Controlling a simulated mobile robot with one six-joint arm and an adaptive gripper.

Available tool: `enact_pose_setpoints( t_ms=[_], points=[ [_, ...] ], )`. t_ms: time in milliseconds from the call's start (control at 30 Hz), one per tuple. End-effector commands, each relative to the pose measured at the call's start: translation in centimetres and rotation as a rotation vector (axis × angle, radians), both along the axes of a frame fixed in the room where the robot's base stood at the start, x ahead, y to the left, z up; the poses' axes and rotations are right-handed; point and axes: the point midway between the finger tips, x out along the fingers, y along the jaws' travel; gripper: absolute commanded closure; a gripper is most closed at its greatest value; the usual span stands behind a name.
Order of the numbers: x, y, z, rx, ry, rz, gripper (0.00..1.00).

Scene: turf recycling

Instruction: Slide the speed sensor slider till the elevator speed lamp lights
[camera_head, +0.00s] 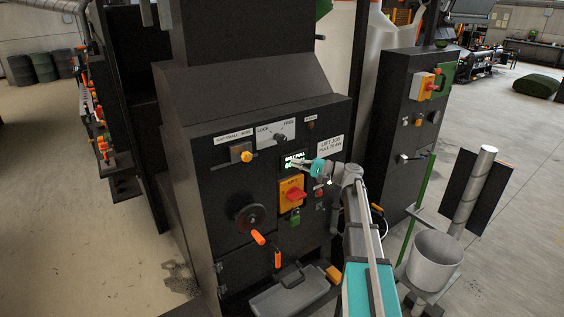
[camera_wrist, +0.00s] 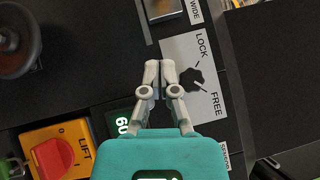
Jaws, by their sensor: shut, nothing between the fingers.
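A metal slider block with an orange knob (camera_head: 246,156) sits at the right part of a slot on the dark panel, below a white label; I cannot tell whether it is the speed sensor slider. The block's edge shows at the top of the wrist view (camera_wrist: 163,9). A small dull brown round fitting (camera_head: 310,117), perhaps a lamp, looks unlit at the upper right. A lit green-and-white display (camera_head: 295,158) is partly covered by my gripper. My gripper (camera_wrist: 159,64) is shut and empty, in front of the panel beside the LOCK/FREE plate (camera_wrist: 179,50).
The LOCK/FREE plate carries a dark rotary knob (camera_wrist: 192,79). Below the display is an orange LIFT switch with a red knob (camera_head: 296,193).

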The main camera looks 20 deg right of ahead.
Motion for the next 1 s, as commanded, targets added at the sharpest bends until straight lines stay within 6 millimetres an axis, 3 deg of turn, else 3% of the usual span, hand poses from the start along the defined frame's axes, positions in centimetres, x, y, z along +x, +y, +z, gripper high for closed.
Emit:
enact_pose_setpoints(
  t_ms=[267, 700, 1000],
  points=[
    [1.3, 2.4, 0.5, -0.001, 0.000, 0.002, 1.00],
    [4.4, 8.3, 1.6, -0.001, 0.000, 0.002, 1.00],
    [3.2, 11.2, 2.3, 0.000, 0.000, -0.001, 1.00]
  ],
)
